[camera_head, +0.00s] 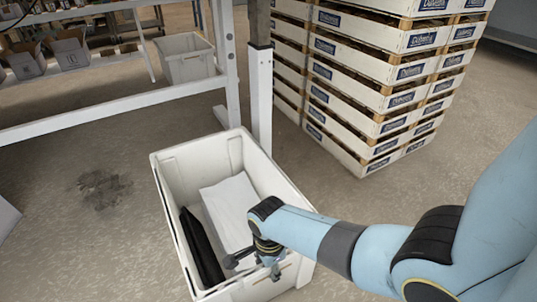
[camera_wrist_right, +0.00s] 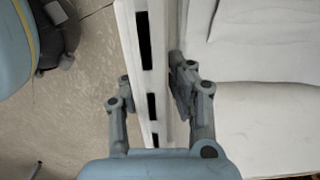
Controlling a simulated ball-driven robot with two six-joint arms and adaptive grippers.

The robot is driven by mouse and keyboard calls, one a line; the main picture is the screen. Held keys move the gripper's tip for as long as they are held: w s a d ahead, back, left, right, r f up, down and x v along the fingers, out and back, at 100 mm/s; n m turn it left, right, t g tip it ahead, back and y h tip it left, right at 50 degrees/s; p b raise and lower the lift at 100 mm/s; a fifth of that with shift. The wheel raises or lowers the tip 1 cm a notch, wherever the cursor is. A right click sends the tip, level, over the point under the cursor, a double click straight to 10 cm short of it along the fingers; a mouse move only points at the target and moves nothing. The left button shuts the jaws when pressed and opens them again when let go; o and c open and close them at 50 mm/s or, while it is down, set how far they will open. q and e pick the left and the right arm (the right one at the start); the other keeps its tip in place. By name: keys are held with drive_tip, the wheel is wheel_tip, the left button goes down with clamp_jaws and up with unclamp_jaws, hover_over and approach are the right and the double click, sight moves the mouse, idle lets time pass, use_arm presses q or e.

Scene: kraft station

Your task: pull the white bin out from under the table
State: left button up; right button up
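The white bin (camera_head: 168,205) stands upright on the floor in the lower middle of the head view, its far end beside the foot of the white table leg (camera_head: 260,95). A white packet (camera_head: 228,212) and a long black item (camera_head: 203,250) lie inside it. My right gripper (camera_head: 258,262) is at the bin's near end wall. My left gripper is not in view.
The white table frame (camera_head: 110,103) runs across the upper left. Another pale bin (camera_head: 187,68) stands farther back, near shelves with boxes (camera_head: 70,50). Stacked white crates (camera_head: 375,70) stand at the back right. The floor (camera_head: 80,240) left of the bin is mostly clear, with a dark stain.

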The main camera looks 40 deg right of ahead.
drive_tip(key=o, duration=0.4)
drive_tip(key=shift+w, duration=0.1)
drive_tip(key=shift+o, duration=0.2)
drive_tip(key=shift+w+r, duration=0.1)
drive_tip(key=shift+r, duration=0.1)
wheel_tip(320, 180, up, 12)
drive_tip(key=shift+f, duration=0.15)
idle(0.3)
